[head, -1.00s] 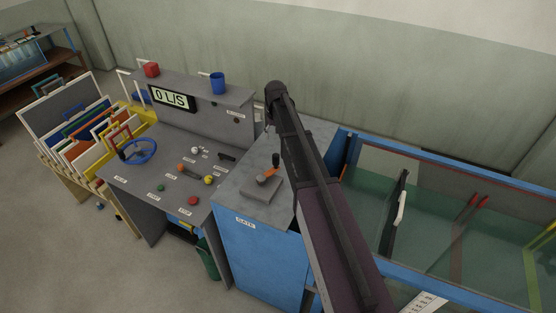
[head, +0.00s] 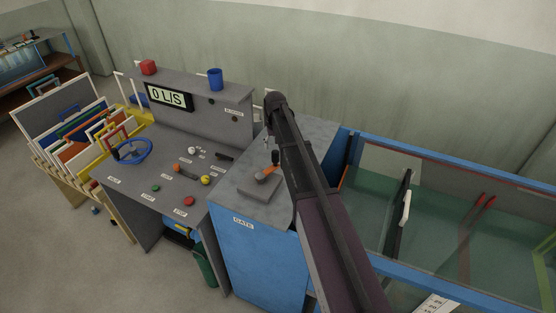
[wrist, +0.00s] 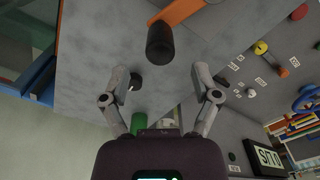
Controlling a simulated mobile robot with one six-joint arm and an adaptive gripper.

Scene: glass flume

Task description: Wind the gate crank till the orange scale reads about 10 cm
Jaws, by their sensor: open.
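The gate crank (head: 266,174) has an orange arm on a grey plate on top of the blue GATE cabinet (head: 262,260). In the wrist view the orange crank arm (wrist: 180,9) ends in an upright black knob (wrist: 160,44). My gripper (wrist: 160,76) is open and empty. Its two fingers point toward the knob, which sits beyond and between the tips, apart from them. In the head view my arm hides most of the gripper. An orange strip (head: 344,177) shows at the flume's near-left end; no reading on it is legible.
The control desk left of the cabinet carries a blue handwheel (head: 132,151), several coloured buttons and a display (head: 168,97) reading 0 L/S. A blue cup (head: 215,79) and red block (head: 148,67) stand on its upper shelf. The glass flume (head: 440,215) lies right.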

